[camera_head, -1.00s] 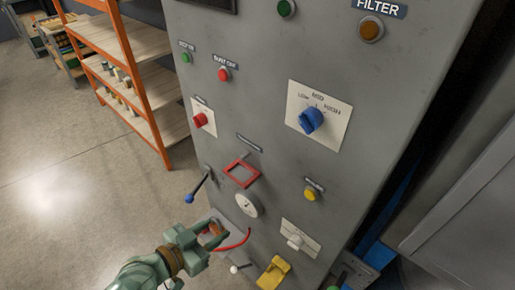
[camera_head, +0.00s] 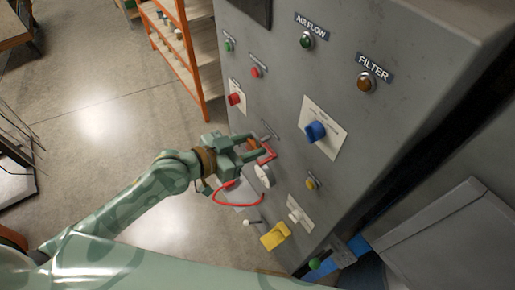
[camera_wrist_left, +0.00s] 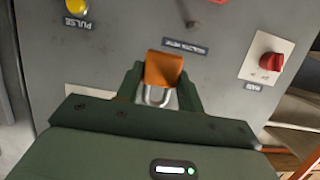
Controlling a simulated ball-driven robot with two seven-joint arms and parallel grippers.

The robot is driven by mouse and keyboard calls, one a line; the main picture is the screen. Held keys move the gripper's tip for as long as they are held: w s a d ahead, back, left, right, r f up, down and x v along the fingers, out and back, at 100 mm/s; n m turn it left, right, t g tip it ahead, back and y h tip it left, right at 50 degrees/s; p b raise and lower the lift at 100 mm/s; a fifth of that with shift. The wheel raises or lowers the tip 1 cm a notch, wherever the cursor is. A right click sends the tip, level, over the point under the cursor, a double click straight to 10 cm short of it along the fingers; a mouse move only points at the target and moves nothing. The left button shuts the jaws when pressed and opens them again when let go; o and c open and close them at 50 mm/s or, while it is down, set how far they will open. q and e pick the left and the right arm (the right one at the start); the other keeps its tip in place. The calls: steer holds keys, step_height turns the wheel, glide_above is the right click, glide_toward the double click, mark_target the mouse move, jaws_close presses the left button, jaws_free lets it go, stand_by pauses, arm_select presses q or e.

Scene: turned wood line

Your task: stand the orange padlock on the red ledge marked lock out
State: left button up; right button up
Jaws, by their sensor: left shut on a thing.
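The orange padlock (camera_wrist_left: 163,68) is between the two fingers of my left gripper (camera_wrist_left: 160,88) in the left wrist view. Its silver shackle (camera_wrist_left: 153,100) points toward my palm. In the head view my left gripper (camera_head: 257,146) is at the grey panel, shut on the padlock (camera_head: 252,145), which is mostly covered by the fingers. The red ledge (camera_head: 270,153) shows as a thin red frame right at the fingertips. Whether the padlock touches it I cannot tell. A small label (camera_wrist_left: 186,47) sits beside the padlock, too blurred to read. My right gripper is out of view.
A white gauge (camera_head: 263,175) is just below the ledge. A red cable (camera_head: 237,201) loops below my gripper. A red knob (camera_head: 236,99), a blue knob (camera_head: 315,131), a yellow button (camera_head: 312,184) and a yellow part (camera_head: 275,236) stick out around. Open floor lies left.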

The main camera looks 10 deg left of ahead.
arm_select(q)
steer(key=w+f, duration=0.1)
steer(key=w+f+b, duration=0.1)
steer(key=w+f, duration=0.1)
steer(key=w+f+b, duration=0.1)
steer(key=w+f, duration=0.1)
steer(key=shift+d+f, duration=0.1)
steer(key=shift+d, duration=0.15)
steer(key=shift+w+a+f+b, duration=0.1)
steer(key=shift+w+f+b, duration=0.25)
steer(key=shift+w+f, duration=0.05)
steer(key=f, duration=0.2)
steer(key=f+b, duration=0.1)
steer(key=shift+w+f, duration=0.35)
steer(key=shift+s+b, duration=0.1)
steer(key=shift+b, duration=0.2)
steer(key=o, duration=1)
steer(key=shift+f, duration=0.1)
steer(key=shift+o, duration=0.2)
